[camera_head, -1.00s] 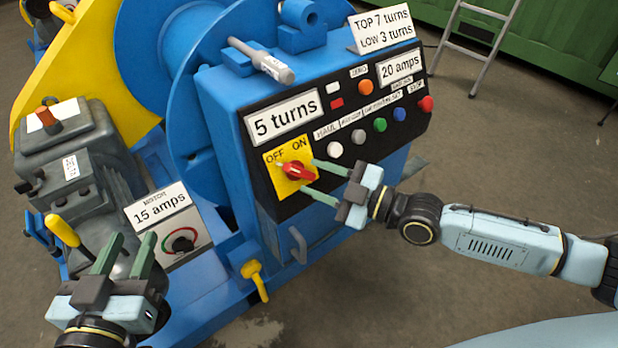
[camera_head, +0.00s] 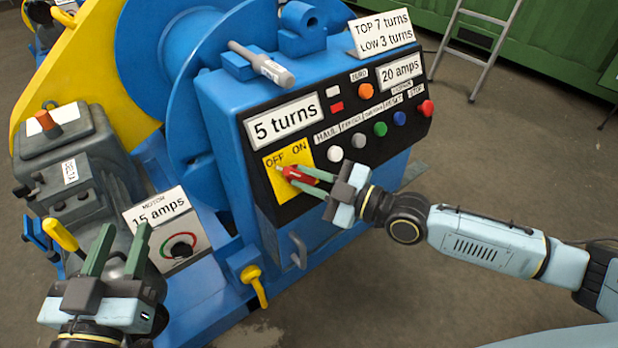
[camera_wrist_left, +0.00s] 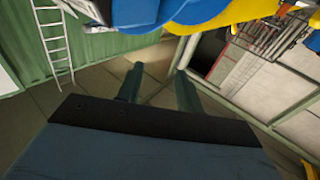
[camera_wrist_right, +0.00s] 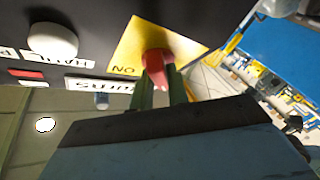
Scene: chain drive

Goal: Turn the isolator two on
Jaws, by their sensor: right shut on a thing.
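A red rotary switch (camera_head: 300,174) sits on a yellow plate (camera_head: 271,167) marked OFF and ON, on the black front panel of the blue cabinet. No label reading isolator two can be made out. My right gripper (camera_head: 305,179) is shut on the red switch, one finger on each side. The red switch also shows in the right wrist view (camera_wrist_right: 156,60), between the fingers, which partly hide it. Its exact pointing direction is hard to tell. My left gripper (camera_head: 121,235) is open and empty in front of the machine at the lower left.
Several push buttons, including a white one (camera_head: 335,154) and a red one (camera_head: 425,108), lie close to the right arm. A motor box (camera_head: 170,228) with a dial and a yellow lever (camera_head: 62,234) are near the left gripper.

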